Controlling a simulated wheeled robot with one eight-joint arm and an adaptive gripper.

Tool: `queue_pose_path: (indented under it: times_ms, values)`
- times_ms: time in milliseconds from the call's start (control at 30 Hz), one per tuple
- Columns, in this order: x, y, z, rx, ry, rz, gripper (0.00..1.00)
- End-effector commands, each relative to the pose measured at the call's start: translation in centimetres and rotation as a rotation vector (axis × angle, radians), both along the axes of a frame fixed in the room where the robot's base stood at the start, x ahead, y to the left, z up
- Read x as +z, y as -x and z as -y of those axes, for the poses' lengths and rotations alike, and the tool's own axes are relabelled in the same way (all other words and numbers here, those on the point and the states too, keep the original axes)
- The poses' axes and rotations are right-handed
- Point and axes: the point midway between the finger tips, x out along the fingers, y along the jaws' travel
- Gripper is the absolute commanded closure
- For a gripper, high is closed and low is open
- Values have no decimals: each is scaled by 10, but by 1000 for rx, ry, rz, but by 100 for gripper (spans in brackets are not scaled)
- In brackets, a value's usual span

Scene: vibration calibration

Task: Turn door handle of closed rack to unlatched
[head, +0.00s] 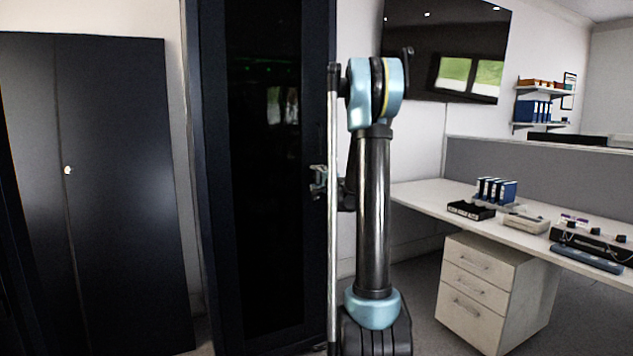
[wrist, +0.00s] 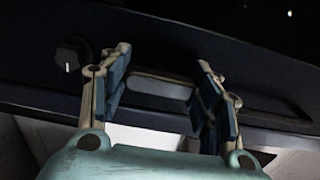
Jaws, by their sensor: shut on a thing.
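The rack (head: 265,200) is tall and dark with a glass-like front door, and it stands left of my arm in the head view. The door looks closed. In the wrist view, the door handle (wrist: 160,87) is a grey bar on the dark door frame (wrist: 200,35). My gripper (wrist: 163,72) is shut on the handle, with one finger at each end of the visible bar. The bar runs roughly along the frame. The ends of the handle are hidden behind the fingers. In the head view my gripper (head: 318,182) is small at the rack's right edge, and the handle is not clear there.
A round dark knob (wrist: 72,55) sits on the frame left of the handle. A dark cabinet (head: 120,200) stands left of the rack. At right are a desk (head: 420,202) with folders and devices, and a drawer unit (head: 490,290). A wall screen (head: 440,45) hangs behind my arm.

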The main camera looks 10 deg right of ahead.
Motion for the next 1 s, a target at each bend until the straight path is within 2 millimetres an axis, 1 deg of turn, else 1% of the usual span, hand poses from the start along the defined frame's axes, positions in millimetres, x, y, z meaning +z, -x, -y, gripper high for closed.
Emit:
queue_pose_path:
  times_ms: [33,500,533,600,1000]
  values:
    - [-1,0,3,-6,-5,-3,66]
    - [-1,0,3,-7,-15,-6,66]
    - [-1,0,3,-7,-15,-6,36]
    - [-1,0,3,-6,-16,-6,22]
    - [0,2,1,-2,-16,-5,22]
